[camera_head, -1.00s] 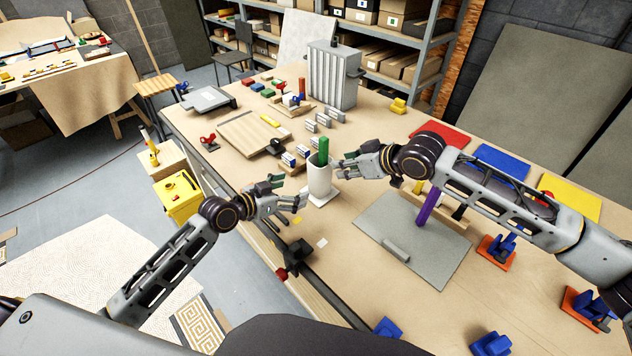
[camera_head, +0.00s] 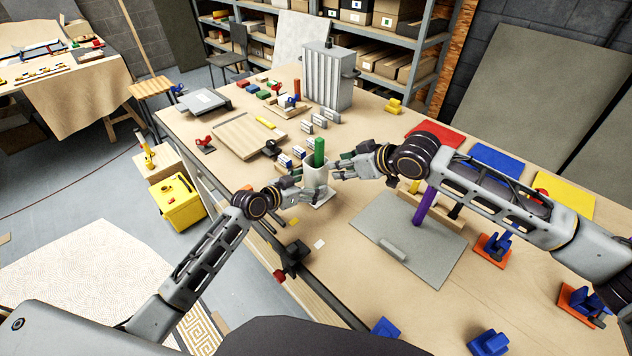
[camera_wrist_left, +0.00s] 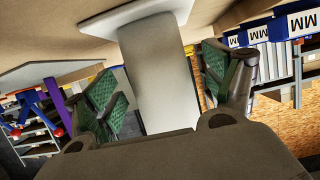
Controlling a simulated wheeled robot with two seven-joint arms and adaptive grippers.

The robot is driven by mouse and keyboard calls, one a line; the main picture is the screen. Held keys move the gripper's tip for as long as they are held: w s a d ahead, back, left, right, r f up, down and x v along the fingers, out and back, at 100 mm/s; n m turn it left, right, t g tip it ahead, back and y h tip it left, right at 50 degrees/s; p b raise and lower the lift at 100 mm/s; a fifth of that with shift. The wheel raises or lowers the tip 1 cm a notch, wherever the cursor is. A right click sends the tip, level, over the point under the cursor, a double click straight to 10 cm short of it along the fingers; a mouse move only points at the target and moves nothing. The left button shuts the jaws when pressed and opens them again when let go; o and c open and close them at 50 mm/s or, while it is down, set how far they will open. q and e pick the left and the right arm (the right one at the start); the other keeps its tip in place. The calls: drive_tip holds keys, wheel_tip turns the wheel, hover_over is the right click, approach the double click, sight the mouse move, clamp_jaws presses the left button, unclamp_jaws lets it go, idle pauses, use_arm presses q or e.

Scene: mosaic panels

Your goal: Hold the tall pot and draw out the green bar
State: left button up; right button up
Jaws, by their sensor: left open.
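The tall white pot (camera_head: 314,173) stands upright on a small pale base on the workbench, with the green bar (camera_head: 319,152) standing up out of its mouth. My left gripper (camera_head: 306,187) is open at the pot's left side. In the left wrist view, the pot (camera_wrist_left: 155,70) appears upside down between the open, green-padded fingers (camera_wrist_left: 160,95), with gaps at both sides. My right gripper (camera_head: 340,165) is open and empty just right of the pot, below the bar's top. The bar's lower part is hidden inside the pot.
A grey mat (camera_head: 410,240) lies right of the pot, with a purple bar (camera_head: 424,206) at its far edge. A wooden board (camera_head: 248,135) and small blocks lie beyond the pot. A tall grey ribbed container (camera_head: 328,78) stands at the back. The bench's front edge runs close by.

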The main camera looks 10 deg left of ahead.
sight(316, 181)
use_arm(q)
drive_tip(key=shift+x, duration=1.6)
drive_tip(key=c, duration=1.2)
